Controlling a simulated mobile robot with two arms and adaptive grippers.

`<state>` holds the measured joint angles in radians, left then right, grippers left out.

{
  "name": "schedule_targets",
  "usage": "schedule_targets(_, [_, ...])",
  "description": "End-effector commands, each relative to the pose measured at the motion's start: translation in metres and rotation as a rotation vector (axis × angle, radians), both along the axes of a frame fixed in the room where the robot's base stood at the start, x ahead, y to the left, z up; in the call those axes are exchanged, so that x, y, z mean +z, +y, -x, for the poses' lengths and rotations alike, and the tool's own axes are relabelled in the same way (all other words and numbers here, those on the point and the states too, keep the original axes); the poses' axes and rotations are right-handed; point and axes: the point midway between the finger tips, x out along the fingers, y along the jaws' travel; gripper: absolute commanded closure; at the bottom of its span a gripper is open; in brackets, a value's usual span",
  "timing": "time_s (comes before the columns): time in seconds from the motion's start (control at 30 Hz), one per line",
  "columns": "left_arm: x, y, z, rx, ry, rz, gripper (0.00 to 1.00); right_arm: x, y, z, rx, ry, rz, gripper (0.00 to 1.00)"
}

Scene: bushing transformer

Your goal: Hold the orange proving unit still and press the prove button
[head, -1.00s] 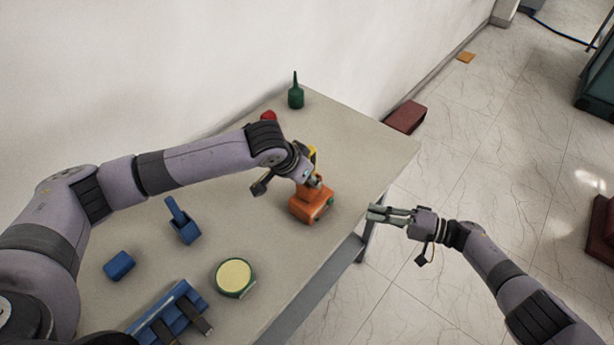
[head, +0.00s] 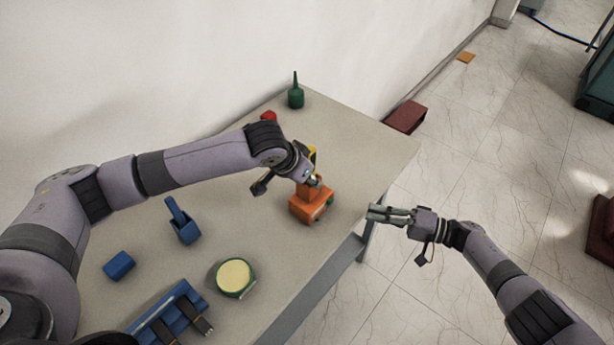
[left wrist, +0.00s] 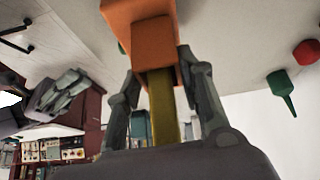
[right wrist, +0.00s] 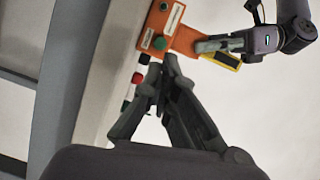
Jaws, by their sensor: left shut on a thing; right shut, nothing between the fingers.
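The orange proving unit (head: 312,207) stands on the table near its right edge. My left gripper (head: 314,182) is shut on its upper part, and the left wrist view shows the orange block (left wrist: 150,40) between the fingers. In the right wrist view the unit (right wrist: 183,38) has a round green button (right wrist: 160,43), a second green spot (right wrist: 163,6) and white labels too small to read. My right gripper (head: 371,211) is shut and empty, just off the table edge, right of the unit and apart from it. Its fingertips (right wrist: 162,62) appear just below the green button in the right wrist view.
A green bulb-shaped bottle (head: 296,95) and a red object (head: 268,116) stand at the table's far end. Blue items (head: 183,222), a round green-rimmed tin (head: 234,277) and a blue rack (head: 165,312) are nearer. The wall borders the table's far side; open floor lies right.

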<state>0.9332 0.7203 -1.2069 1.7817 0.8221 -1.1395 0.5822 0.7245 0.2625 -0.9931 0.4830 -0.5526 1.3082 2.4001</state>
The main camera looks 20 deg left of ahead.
Motion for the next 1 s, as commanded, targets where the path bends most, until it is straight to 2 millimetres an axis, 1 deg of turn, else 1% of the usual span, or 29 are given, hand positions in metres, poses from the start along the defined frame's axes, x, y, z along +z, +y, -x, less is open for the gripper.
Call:
schedule_targets(0.23, [0.001,0.000,-0.001,0.000,-0.001,0.000,1.00,-0.001,0.001,0.000,-0.008,0.000,-0.005,1.00])
schedule_targets(0.37, [0.000,0.000,-0.001,0.000,-0.002,0.000,1.00,-0.006,0.009,0.000,-0.085,-0.008,-0.043,1.00])
schedule_targets(0.47, [0.000,0.000,-0.001,0.000,-0.001,0.000,1.00,-0.013,0.015,-0.004,-0.227,-0.013,-0.091,1.00])
schedule_targets(0.53, [0.000,0.000,-0.001,0.000,-0.001,0.000,1.00,-0.020,0.013,-0.008,-0.362,-0.007,-0.121,1.00])
schedule_targets(0.63, [0.000,0.000,-0.001,0.000,-0.001,0.000,1.00,-0.031,-0.004,-0.014,-0.576,0.017,-0.133,1.00])
schedule_targets(0.7, [0.001,0.000,0.000,0.000,-0.001,0.000,1.00,-0.040,-0.015,-0.012,-0.703,0.033,-0.111,1.00])
schedule_targets(0.73, [0.001,0.000,0.000,0.000,-0.001,0.000,1.00,-0.044,-0.016,-0.010,-0.745,0.035,-0.091,1.00])
schedule_targets(0.77, [0.001,0.000,0.000,0.000,-0.001,0.000,1.00,-0.046,-0.016,-0.007,-0.779,0.032,-0.068,1.00])
schedule_targets(0.87, [0.001,0.000,0.000,0.000,-0.001,0.000,1.00,-0.046,-0.006,0.005,-0.850,-0.005,0.031,1.00])
schedule_targets(1.0, [0.001,0.000,0.000,0.000,-0.001,0.000,1.00,-0.033,0.010,0.022,-0.914,-0.092,0.177,1.00])
